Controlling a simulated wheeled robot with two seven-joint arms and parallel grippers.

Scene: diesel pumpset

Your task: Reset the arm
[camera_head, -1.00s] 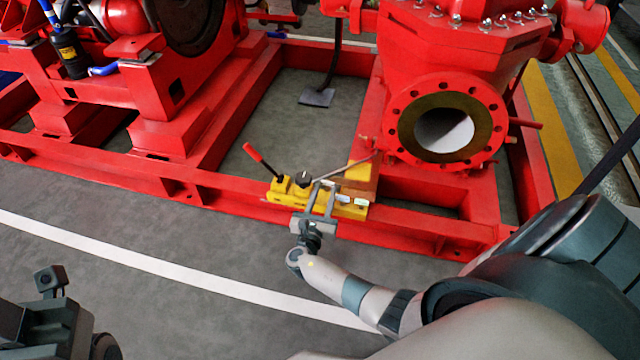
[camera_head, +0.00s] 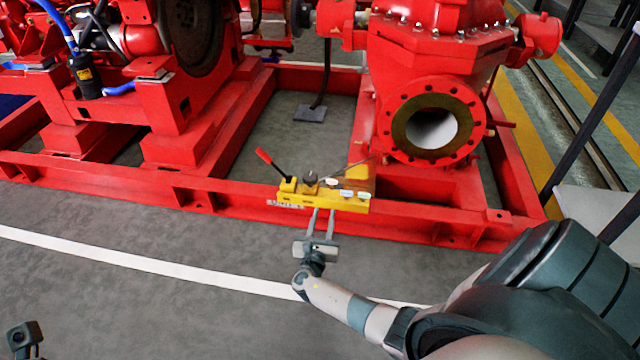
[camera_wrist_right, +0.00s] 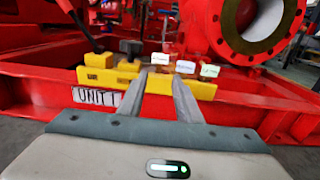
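My right gripper (camera_head: 322,212) is in front of the near red frame rail, its two fingers parallel with a gap between them and nothing held. The fingers point at a yellow control block (camera_head: 320,195) on the rail, which has a red-handled lever (camera_head: 268,160), a black knob (camera_head: 310,178) and small white labels. In the right wrist view, the open fingers (camera_wrist_right: 160,80) overlap the front of the yellow block (camera_wrist_right: 205,90); I cannot tell whether they touch it. A "UNIT 1" plate (camera_wrist_right: 97,98) shows there. My left gripper is out of view; a small part of my left side shows at bottom left.
The red pump with its round flanged opening (camera_head: 433,128) stands behind, to the right. The red engine (camera_head: 165,80) is at left. A white line (camera_head: 150,264) crosses the grey floor. The floor in front of the frame is largely clear.

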